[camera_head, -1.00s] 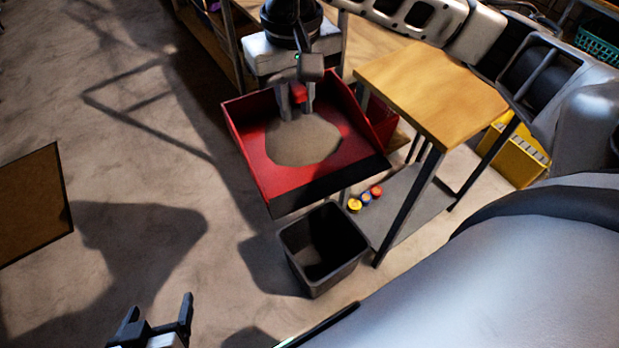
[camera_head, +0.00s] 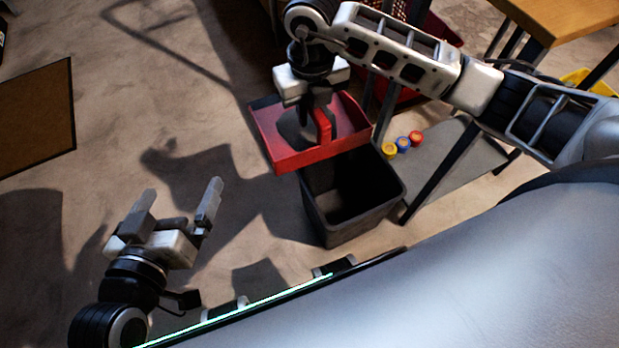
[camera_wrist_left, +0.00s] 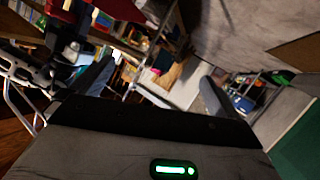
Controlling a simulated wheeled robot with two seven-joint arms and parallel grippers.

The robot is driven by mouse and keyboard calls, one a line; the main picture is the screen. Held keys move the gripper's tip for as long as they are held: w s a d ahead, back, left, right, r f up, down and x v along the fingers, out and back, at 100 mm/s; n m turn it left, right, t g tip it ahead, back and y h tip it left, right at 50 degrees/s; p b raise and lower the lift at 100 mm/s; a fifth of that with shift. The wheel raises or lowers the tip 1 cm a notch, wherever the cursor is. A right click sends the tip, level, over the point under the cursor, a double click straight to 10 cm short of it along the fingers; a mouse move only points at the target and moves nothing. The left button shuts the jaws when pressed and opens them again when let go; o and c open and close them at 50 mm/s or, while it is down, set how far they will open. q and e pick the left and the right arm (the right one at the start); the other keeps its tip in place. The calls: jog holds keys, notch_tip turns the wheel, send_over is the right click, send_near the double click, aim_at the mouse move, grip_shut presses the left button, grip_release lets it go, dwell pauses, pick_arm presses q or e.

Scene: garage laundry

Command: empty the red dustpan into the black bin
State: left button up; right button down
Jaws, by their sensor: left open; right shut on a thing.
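The red dustpan (camera_head: 345,152) is in the head view's upper middle, raised over the far left part of the black bin's mouth. My right gripper (camera_head: 318,103) is shut on its red handle (camera_head: 323,127). A dark grey patch shows inside the pan; I cannot tell whether it is dirt or shadow. The black bin (camera_head: 345,228) stands upright on the floor, its inside dark and partly covered by the pan. My left gripper (camera_head: 181,198) is open and empty at lower left, apart from both. Its spread fingers also show in the left wrist view (camera_wrist_left: 152,85).
A low grey shelf (camera_head: 452,170) with several small coloured caps (camera_head: 403,145) lies right of the bin. A wooden table (camera_head: 565,18) is at upper right, and a red crate (camera_head: 435,45) stands behind. A brown board (camera_head: 35,115) lies at left. Floor between board and bin is clear.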

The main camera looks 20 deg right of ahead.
pick_arm(q)
jog(key=shift+t+h, duration=0.6)
jog(key=shift+h, duration=0.3)
jog(key=d+f+b, duration=0.1)
jog(key=b, duration=0.3)
jog(key=d+f+b, duration=0.1)
jog(key=f+b, duration=0.1)
jog(key=b, duration=0.2)
jog(key=shift+s+f, duration=0.15)
jog(key=shift+f, duration=0.15)
pick_arm(e)
notch_tip(320, 180, down, 18)
jog(key=s+m, duration=0.1)
jog(key=m, duration=1.6)
jog(key=shift+a+r, duration=0.15)
jog(key=shift+a, duration=0.3)
pick_arm(q)
jog(key=shift+r, duration=0.1)
pick_arm(e)
jog(key=shift+s+r, duration=0.1)
jog(key=shift+r, duration=0.05)
